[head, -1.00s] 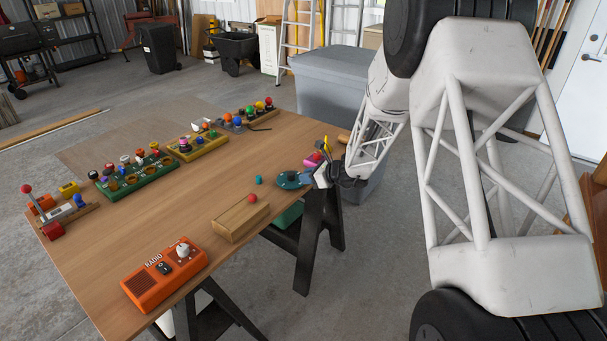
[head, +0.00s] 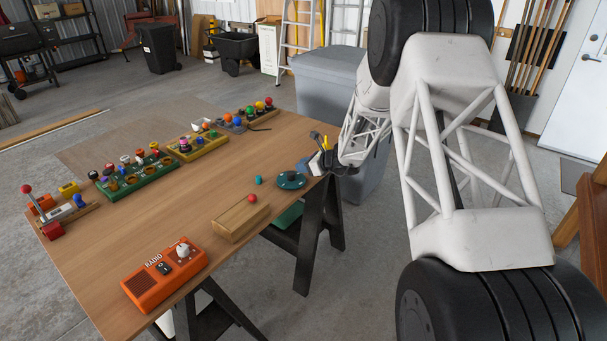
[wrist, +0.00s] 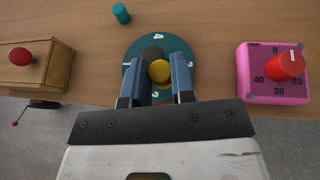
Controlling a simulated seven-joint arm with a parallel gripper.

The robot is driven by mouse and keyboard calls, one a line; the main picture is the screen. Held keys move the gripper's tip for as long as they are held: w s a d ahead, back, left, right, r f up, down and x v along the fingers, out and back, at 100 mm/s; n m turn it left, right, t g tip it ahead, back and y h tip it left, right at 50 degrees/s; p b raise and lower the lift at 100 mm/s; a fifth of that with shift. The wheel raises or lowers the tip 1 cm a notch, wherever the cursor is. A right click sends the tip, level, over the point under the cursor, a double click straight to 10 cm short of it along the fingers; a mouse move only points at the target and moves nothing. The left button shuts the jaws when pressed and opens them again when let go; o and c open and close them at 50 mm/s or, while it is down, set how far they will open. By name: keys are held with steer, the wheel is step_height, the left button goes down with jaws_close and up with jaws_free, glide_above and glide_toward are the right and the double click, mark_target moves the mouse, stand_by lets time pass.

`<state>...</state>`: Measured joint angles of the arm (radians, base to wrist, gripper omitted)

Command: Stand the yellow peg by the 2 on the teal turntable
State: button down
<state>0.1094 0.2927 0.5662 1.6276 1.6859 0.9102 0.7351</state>
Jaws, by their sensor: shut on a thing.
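The teal turntable (wrist: 134,55) is a round disc with white marks around its rim, too small to read surely. My gripper (wrist: 160,75) is over it in the wrist view, its two blue fingers shut on the yellow peg (wrist: 159,71). The peg's round top shows between the fingertips; its lower end is hidden, so I cannot tell whether it touches the disc. In the head view the turntable (head: 291,180) sits at the table's right edge, with my gripper (head: 320,163) just beyond it to the right.
A small teal cylinder (wrist: 121,13) stands beyond the disc. A pink dial box (wrist: 272,73) with a red knob is on the right. A wooden box (wrist: 35,68) with a red ball is on the left. The table's middle (head: 215,190) is mostly clear.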

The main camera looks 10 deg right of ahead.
steer(key=shift+f, duration=1.7)
steer(key=shift+f, duration=0.2)
steer(key=c, duration=1)
jaws_free()
steer(key=shift+o, duration=0.2)
steer(key=shift+r, duration=0.1)
steer(key=shift+r, duration=0.1)
steer(key=v, duration=1.2)
